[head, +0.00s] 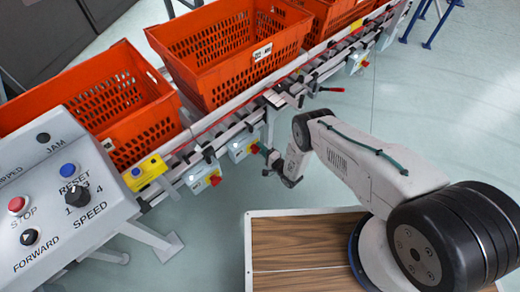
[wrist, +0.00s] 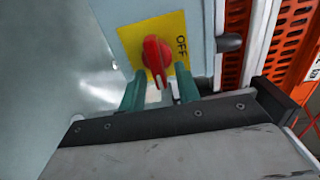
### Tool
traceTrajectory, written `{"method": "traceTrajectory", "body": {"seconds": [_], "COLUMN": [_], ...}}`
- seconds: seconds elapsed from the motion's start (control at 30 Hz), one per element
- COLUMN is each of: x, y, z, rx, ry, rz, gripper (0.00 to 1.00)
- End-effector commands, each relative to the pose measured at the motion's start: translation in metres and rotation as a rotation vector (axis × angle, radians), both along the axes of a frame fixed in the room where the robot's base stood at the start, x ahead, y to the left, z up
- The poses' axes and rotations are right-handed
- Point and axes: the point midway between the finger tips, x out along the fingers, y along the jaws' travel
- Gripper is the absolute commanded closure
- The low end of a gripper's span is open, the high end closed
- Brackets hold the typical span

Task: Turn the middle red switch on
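The middle red switch (head: 255,148) sits on a pale box on the conveyor's side, just left of my gripper (head: 272,160). In the wrist view a red rotary switch (wrist: 155,58) is on a yellow plate (wrist: 128,38) marked OFF. Its handle points down, tilted slightly to one side in the picture. My gripper (wrist: 160,88) has its two green fingers apart, one on each side of the handle's lower end. They do not look closed on it; contact is unclear. In the head view the fingers are too small to make out.
Other red switches sit lower left (head: 215,180) and upper right (head: 364,63). Orange totes (head: 225,50) stand on the conveyor (head: 230,112). A control panel (head: 60,190) is at the left. Open floor lies right of the conveyor.

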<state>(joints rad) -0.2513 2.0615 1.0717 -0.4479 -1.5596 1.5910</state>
Motion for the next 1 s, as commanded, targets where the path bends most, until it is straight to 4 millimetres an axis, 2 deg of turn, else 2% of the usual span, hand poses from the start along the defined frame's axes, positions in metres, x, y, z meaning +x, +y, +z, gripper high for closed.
{"method": "traceTrajectory", "body": {"seconds": [0.17, 0.53, 1.0], "x": [-0.01, -0.055, -0.061], "y": [-0.009, -0.044, -0.049], "z": [0.0, -0.001, 0.0], "rx": [0.0, 0.0, 0.0], "ry": [0.001, 0.004, 0.001], "rz": [-0.001, 0.002, 0.002], "gripper": [0.67, 0.67, 0.67]}}
